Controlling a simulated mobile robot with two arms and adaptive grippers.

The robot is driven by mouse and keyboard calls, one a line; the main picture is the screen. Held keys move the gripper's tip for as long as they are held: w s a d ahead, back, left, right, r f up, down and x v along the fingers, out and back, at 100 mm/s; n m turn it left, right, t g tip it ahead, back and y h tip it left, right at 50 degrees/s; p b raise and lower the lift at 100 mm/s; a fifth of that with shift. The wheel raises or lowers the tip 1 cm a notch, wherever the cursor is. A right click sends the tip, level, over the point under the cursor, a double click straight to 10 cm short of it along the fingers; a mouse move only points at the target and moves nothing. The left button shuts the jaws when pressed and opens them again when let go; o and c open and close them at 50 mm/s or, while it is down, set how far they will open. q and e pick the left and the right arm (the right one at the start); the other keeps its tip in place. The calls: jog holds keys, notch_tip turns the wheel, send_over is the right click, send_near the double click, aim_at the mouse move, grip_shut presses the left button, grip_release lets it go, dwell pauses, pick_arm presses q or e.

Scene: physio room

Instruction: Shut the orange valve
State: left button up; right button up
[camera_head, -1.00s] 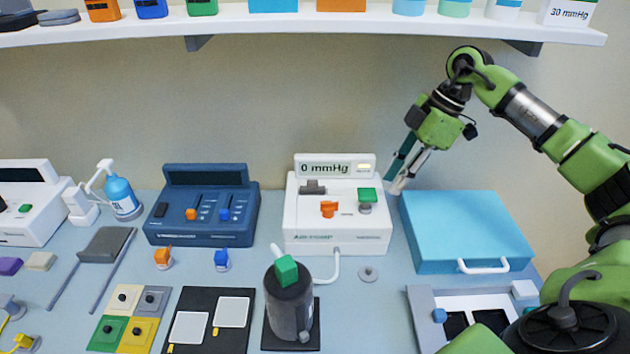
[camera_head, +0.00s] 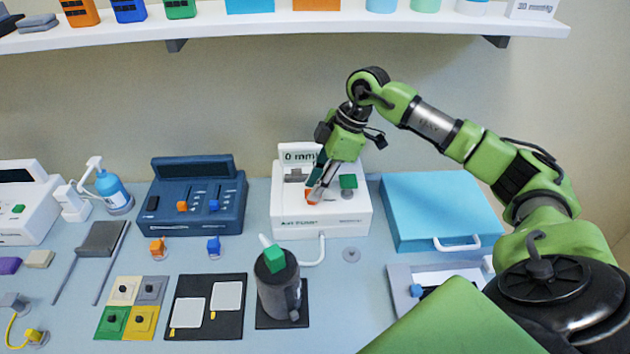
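The white pressure unit (camera_head: 352,222) stands on the table near the middle. Its display (camera_head: 292,157) reads 0, with the rest hidden behind my gripper. The orange valve (camera_head: 308,194) on its top is mostly covered by my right gripper (camera_head: 315,196), so its handle angle cannot be read. My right gripper points down, with its fingertips at the valve. Whether the fingers touch it or close on it cannot be told. A green knob (camera_head: 348,182) sits right of the fingers, and a grey part of the unit is partly hidden at left. My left gripper is not in view.
A blue console (camera_head: 196,220) stands left of the unit and a light blue case (camera_head: 440,205) right of it. A dark cylinder (camera_head: 279,296) with a green top stands in front. A shelf (camera_head: 400,32) runs above, behind my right arm.

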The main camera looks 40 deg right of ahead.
jog(key=shift+a+f, duration=0.15)
jog(key=shift+f, duration=0.1)
grip_shut()
